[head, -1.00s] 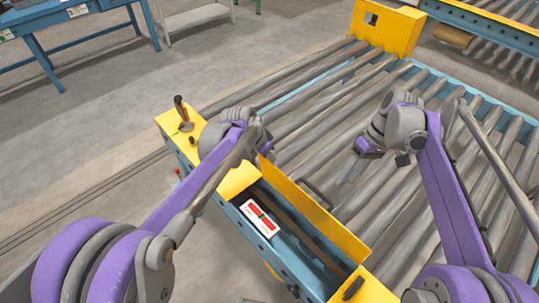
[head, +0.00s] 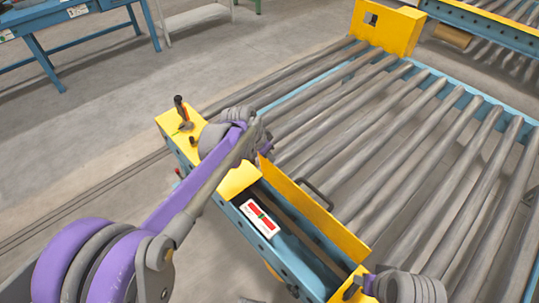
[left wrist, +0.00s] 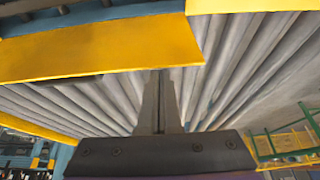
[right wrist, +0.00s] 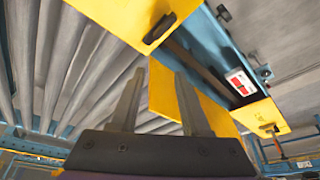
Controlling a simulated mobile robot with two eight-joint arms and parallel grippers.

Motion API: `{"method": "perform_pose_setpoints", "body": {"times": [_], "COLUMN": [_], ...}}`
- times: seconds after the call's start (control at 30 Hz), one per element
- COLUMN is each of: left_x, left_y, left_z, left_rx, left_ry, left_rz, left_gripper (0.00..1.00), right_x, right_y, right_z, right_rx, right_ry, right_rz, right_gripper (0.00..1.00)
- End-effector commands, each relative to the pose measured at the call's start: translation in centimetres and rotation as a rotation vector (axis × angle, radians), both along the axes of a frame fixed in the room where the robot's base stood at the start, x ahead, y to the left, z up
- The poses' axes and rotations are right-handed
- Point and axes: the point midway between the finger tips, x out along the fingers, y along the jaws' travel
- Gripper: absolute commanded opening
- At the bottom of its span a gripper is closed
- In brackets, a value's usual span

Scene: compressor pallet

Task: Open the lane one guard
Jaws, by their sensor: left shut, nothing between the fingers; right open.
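A yellow guard panel (head: 318,215) runs along the roller side of a blue conveyor frame, beside an open channel. A black handle (head: 318,193) shows at its roller side. The panel also shows in the left wrist view (left wrist: 95,50) and the right wrist view (right wrist: 185,105). My left gripper (left wrist: 160,85) is shut and empty, below the yellow panel in its wrist view; its fingertips are mostly hidden in the head view. My right gripper (right wrist: 160,85) is open and empty near the frame's near end. A black latch-like piece (right wrist: 160,28) lies on the yellow end plate there.
A red-and-white label (head: 261,217) sits on the blue frame (head: 290,262). A dark lever with an orange base (head: 181,110) stands on the far yellow end plate. Bare rollers (head: 400,150) fill the right side. A blue table (head: 75,35) stands at the back left.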

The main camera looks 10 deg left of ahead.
Motion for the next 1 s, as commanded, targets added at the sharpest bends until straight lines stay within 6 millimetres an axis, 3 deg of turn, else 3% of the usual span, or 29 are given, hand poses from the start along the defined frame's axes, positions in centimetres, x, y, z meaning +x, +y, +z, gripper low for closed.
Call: {"method": "perform_pose_setpoints", "body": {"times": [0.2,0.4,0.73,0.87,1.0], "left_x": [-0.1,-1.9,-2.0,-2.4,-3.3], "left_y": [0.1,1.4,1.4,1.6,2.2], "left_z": [0.0,-0.2,-0.3,0.7,3.2], "left_rx": [0.000,0.001,0.000,0.000,0.000], "left_ry": [0.000,-0.001,0.000,0.000,0.000], "left_rz": [0.000,0.002,0.000,0.001,0.001], "left_gripper": [0.00,0.00,0.00,0.00,0.00], "right_x": [-2.1,-2.3,-2.3,-2.3,-2.4], "right_y": [-0.5,-0.6,-0.5,-0.5,-0.5], "right_z": [-1.6,-0.8,-0.9,-0.4,0.6], "right_rx": [-0.007,-0.007,-0.007,-0.007,-0.007], "right_ry": [-0.049,-0.058,-0.056,-0.058,-0.061], "right_rz": [-0.041,-0.045,-0.044,-0.044,-0.044], "right_gripper": [0.47,0.47,0.47,0.47,0.47]}}
